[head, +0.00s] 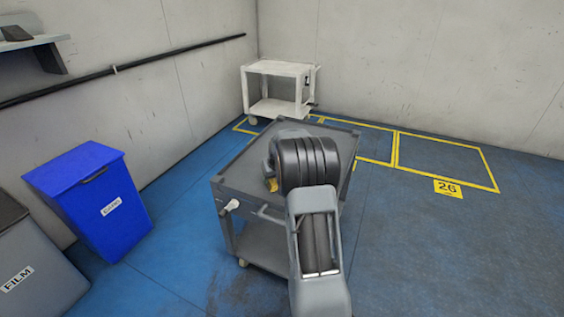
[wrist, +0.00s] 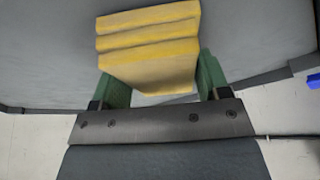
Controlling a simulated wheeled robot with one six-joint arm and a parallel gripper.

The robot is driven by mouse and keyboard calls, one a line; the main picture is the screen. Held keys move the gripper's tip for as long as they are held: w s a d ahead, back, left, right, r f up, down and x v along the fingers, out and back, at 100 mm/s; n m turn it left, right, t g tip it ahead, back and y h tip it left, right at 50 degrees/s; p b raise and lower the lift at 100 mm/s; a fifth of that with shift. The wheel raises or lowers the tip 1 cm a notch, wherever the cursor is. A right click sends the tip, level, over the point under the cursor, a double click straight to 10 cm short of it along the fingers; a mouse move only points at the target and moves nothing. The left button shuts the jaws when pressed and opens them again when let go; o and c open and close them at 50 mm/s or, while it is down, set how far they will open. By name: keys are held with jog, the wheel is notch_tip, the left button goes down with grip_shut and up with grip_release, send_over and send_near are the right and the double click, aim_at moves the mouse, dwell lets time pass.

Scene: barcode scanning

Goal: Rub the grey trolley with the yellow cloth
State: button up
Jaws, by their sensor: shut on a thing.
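The grey trolley (head: 236,172) stands on the blue floor in the middle of the head view, with a flat top and a lower shelf. Its grey top (wrist: 252,38) fills most of the wrist view. The yellow cloth (wrist: 150,45) is folded in layers and lies between the green fingers of my gripper (wrist: 157,82), which is shut on it. In the head view only a small yellow bit of the cloth (head: 272,184) shows beside my arm, over the trolley top. My arm hides the fingers there. I cannot tell whether the cloth touches the top.
A blue bin (head: 98,205) and a grey bin (head: 38,262) marked FILM stand at the left. A white trolley (head: 279,69) stands behind by the wall. The floor at the right is clear, with yellow lines and a 26 sign (head: 447,188).

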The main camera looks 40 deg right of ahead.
jog(key=shift+w+d+r+p, duration=0.1)
jog(key=shift+r+p, duration=2.05)
jog(key=shift+r, duration=1.7)
